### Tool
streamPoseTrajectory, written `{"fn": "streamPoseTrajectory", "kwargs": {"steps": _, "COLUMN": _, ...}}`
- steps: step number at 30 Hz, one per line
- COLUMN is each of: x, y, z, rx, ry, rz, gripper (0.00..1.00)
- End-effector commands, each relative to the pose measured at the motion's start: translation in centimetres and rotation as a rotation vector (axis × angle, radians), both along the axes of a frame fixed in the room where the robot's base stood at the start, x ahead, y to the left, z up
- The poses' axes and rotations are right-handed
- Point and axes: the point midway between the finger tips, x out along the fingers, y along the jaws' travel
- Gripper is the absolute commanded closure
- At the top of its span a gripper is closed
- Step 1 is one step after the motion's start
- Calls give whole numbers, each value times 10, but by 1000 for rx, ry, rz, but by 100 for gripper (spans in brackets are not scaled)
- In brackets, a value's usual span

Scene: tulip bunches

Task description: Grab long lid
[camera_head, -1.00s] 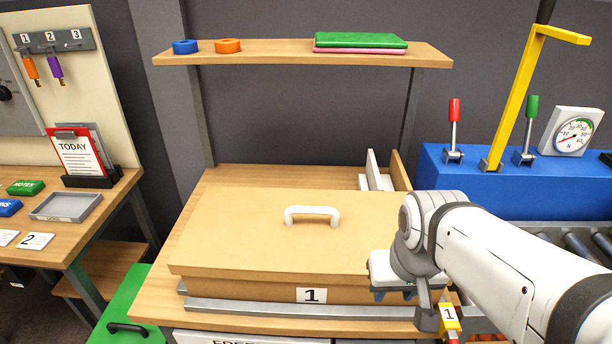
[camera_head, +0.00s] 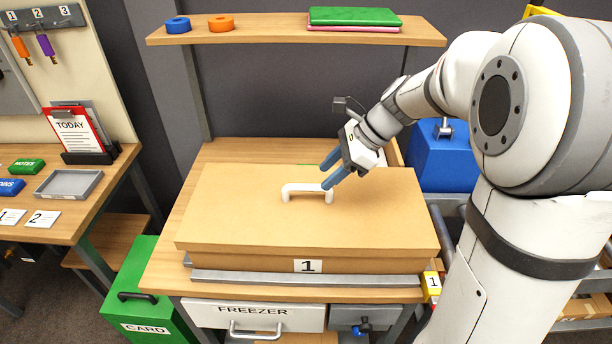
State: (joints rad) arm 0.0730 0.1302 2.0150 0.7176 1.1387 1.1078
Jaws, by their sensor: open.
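The long lid (camera_head: 240,215) is a wide tan board lying flat on a long box marked 1 (camera_head: 308,266) on the workbench. A white arched handle (camera_head: 305,188) stands at the middle of the lid. My gripper (camera_head: 325,178) has blue fingers and is open. Its fingertips are at the right end of the handle, pointing down and left. I cannot tell whether they touch the handle. Nothing is seen between the fingers.
A wooden shelf (camera_head: 260,36) above holds blue (camera_head: 177,25) and orange (camera_head: 220,23) rings and a green book-like item (camera_head: 354,16). A blue block (camera_head: 438,160) is at right, partly behind my arm. A green cabinet (camera_head: 150,290) stands at lower left.

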Motion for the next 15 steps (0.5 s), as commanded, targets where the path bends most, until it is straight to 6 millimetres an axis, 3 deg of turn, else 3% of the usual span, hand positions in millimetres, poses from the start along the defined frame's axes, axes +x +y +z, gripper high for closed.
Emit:
{"fn": "streamPoseTrajectory", "kwargs": {"steps": 5, "x": 10, "y": 10, "z": -6, "rx": 35, "ry": 46, "rz": -57, "gripper": 59}}
{"fn": "streamPoseTrajectory", "kwargs": {"steps": 15, "x": 10, "y": 35, "z": -42, "rx": 32, "ry": 48, "rz": -54, "gripper": 59}}
